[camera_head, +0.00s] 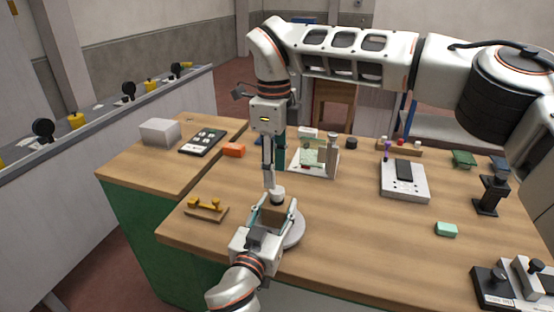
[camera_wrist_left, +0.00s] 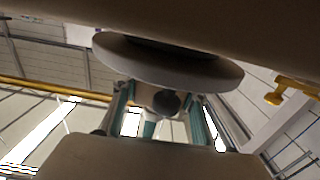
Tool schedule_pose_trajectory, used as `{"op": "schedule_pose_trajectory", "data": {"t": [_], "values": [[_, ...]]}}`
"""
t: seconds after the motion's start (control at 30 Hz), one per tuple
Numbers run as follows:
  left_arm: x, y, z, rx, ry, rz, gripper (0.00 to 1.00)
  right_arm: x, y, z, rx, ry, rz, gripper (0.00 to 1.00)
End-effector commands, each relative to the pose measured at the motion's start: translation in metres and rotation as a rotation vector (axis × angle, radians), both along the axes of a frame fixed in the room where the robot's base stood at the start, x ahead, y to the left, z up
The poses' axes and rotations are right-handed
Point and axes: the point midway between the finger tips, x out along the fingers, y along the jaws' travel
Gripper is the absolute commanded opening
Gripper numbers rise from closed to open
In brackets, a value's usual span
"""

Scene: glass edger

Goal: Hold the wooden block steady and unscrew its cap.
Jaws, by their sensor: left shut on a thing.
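The wooden block (camera_head: 272,221) is a small brown piece standing low over the table near its front edge. My left gripper (camera_head: 276,214) is shut on it, with a finger at either side. A pale grey cap (camera_head: 277,195) shows above the block. My right gripper (camera_head: 270,184) reaches down from above, its narrow fingertips at the cap; whether they grip it is too small to tell. In the left wrist view, teal finger parts show below a grey disc (camera_wrist_left: 168,62), and the block cannot be made out clearly.
A pale round plate (camera_head: 293,231) lies just right of the block. A wooden tray with yellow pieces (camera_head: 206,208) is to its left.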

Motion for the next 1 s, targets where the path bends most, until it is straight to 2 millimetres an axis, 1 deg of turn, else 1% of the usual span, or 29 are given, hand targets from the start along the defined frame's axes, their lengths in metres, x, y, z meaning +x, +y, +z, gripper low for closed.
{"op": "schedule_pose_trajectory", "data": {"t": [0.1, 1.0], "values": [[0.0, 0.0, 0.001, 0.0, -0.001, 0.0, 0.0, 0.0, 0.0, 0.002, 0.0, -0.001, -0.219, 0.39], [0.0, 0.0, 0.001, 0.0, -0.001, 0.0, 0.0, 0.002, -0.003, 0.016, 0.005, -0.01, -1.937, 0.39]]}}
